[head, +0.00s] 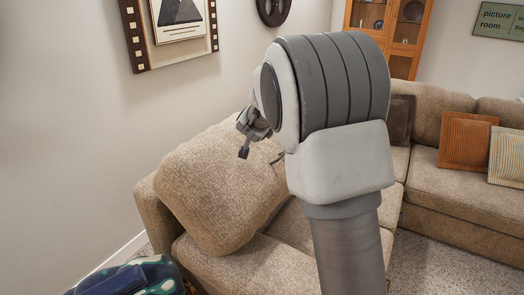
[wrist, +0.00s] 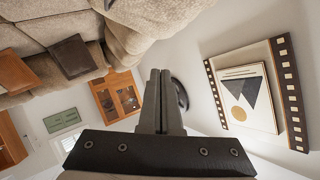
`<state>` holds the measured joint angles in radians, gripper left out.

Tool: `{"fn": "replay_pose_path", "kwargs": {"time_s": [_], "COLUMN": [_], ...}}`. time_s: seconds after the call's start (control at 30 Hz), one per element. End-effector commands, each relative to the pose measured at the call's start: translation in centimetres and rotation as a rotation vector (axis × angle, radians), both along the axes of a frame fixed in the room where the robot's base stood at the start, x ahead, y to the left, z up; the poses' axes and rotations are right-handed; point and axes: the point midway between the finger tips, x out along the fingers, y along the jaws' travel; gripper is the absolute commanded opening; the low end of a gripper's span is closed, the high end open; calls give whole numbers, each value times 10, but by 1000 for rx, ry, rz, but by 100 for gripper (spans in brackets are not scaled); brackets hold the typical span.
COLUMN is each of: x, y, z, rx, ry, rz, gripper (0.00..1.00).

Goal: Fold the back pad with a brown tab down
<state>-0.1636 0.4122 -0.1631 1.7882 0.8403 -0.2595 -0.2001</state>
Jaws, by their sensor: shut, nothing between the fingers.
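A large beige back pad (head: 215,190) leans tilted on the near end of the sofa in the head view. A small dark strip (head: 278,158) shows at its right side, partly behind my arm; I cannot tell if it is the brown tab. My gripper (head: 243,152) is in front of the pad's upper part in that view; contact cannot be judged. In the wrist view the shut, empty fingers (wrist: 160,75) point toward the wall, and beige upholstery (wrist: 150,22) fills the top.
The beige corner sofa (head: 450,185) runs right, with a brown cushion (head: 400,118), an orange cushion (head: 465,141) and a striped cushion (head: 507,155). A blue patterned object (head: 130,278) stands at lower left. A framed picture (wrist: 250,97) hangs on the wall.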

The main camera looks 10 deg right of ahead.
Motion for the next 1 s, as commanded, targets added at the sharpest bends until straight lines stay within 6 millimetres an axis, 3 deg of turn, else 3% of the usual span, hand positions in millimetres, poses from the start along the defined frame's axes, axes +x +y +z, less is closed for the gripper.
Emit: {"fn": "replay_pose_path", "kwargs": {"time_s": [0.03,0.2,0.5,0.77,1.0], "x": [12,40,58,60,81], "y": [-5,-28,-58,-69,-88], "z": [-22,-73,-150,-169,-176], "rx": [-11,-62,-163,-198,-199], "ry": [-8,-53,-106,-120,-121], "rz": [-37,-180,-382,-440,-441], "gripper": [0,0,0,0,0]}}
